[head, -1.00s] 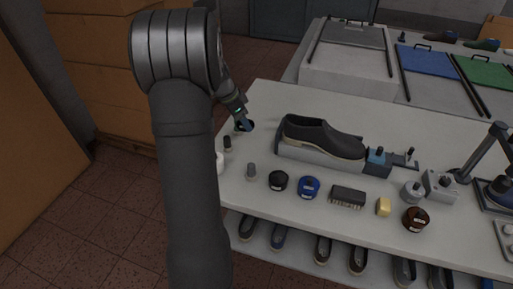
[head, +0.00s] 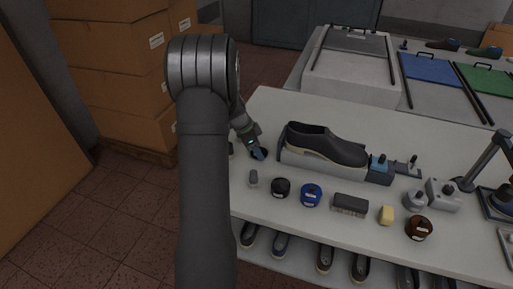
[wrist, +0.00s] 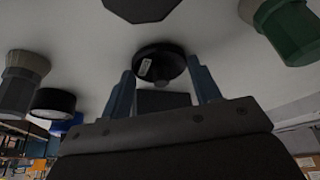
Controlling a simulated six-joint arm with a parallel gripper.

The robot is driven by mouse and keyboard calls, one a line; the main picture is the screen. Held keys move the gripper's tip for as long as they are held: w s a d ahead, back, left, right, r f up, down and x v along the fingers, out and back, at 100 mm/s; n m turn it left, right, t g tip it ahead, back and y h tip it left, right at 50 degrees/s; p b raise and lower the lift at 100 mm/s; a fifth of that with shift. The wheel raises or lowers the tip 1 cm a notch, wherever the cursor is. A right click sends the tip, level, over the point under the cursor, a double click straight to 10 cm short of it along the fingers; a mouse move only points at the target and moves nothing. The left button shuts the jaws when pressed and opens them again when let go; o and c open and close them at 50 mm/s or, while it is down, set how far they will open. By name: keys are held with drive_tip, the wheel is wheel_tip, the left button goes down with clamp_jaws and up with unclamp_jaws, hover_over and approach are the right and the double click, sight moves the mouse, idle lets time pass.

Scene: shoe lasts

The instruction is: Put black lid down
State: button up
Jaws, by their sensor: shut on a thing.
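The black lid (wrist: 158,64) is a dark round disc with a small white label on its side. It sits between the two blue-grey fingers of my gripper (wrist: 165,82) in the wrist view, and the gripper is shut on it. In the head view my gripper (head: 258,153) is over the left part of the white table, left of the dark shoe. The lid shows there as a small dark shape (head: 263,152) at the fingertips. I cannot tell whether it touches the table.
A grey bottle (head: 253,178), a black tin (head: 281,187) and a blue tin (head: 311,195) stand in front. The dark shoe (head: 325,145) rests on its grey stand to the right.

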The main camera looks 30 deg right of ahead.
drive_tip(key=o, duration=1)
drive_tip(key=shift+f, duration=0.1)
drive_tip(key=v, duration=1.2)
drive_tip(key=x, duration=1.2)
drive_tip(key=shift+f, duration=0.2)
wheel_tip(320, 180, up, 3)
drive_tip(key=shift+r, duration=0.5)
